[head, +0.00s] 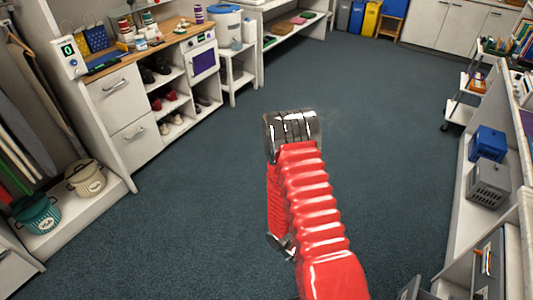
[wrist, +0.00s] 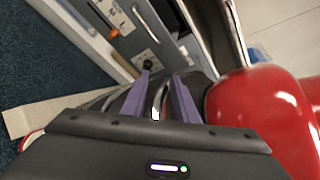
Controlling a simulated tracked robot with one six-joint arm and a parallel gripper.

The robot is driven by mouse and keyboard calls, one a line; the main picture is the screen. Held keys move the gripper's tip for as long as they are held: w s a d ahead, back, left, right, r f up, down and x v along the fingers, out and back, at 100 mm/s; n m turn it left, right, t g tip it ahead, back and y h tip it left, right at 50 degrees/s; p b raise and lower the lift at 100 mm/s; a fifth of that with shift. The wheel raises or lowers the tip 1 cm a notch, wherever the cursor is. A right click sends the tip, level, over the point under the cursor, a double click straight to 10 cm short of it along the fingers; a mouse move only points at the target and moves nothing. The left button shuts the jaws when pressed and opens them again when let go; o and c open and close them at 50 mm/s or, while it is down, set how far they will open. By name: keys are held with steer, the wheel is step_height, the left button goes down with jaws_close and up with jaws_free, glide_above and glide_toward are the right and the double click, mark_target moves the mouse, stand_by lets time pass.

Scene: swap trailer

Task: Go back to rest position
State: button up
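My red ribbed arm is folded in the head view, with its metal elbow standing over the open floor. The forearm drops back behind the upper arm, and the gripper's fingers are hidden there. In the wrist view my gripper (wrist: 161,75) shows two purple fingers with a gap between them. A curved shiny strip shows in that gap, but I cannot tell what it is or whether it is touched. I see nothing clearly held.
A white cabinet (head: 136,108) with shoe shelves stands on the left, by a teal pot (head: 38,215) and a cream pot (head: 86,180). Right shelves hold a blue box (head: 488,143) and grey box (head: 489,182). A trolley (head: 462,108) stands nearby. The middle carpet (head: 355,140) is clear.

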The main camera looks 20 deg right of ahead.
steer(key=w+a+r+m+t+y, duration=0.2)
steer(key=w+a+r+m+t, duration=0.35)
steer(key=r, duration=0.45)
steer(key=w+a+r+m+t+y, duration=0.35)
steer(key=w+r+m, duration=0.25)
steer(key=r+m, duration=0.3)
steer(key=a+r+t, duration=0.3)
steer(key=r+t, duration=0.1)
steer(key=r, duration=0.7)
steer(key=a+r+t, duration=0.2)
steer(key=r+t, duration=0.2)
steer(key=r, duration=0.7)
steer(key=shift+a+m+t+y, duration=0.35)
steer(key=shift+a+m+t, duration=0.05)
steer(key=shift+m, duration=0.05)
steer(key=shift+d, duration=0.1)
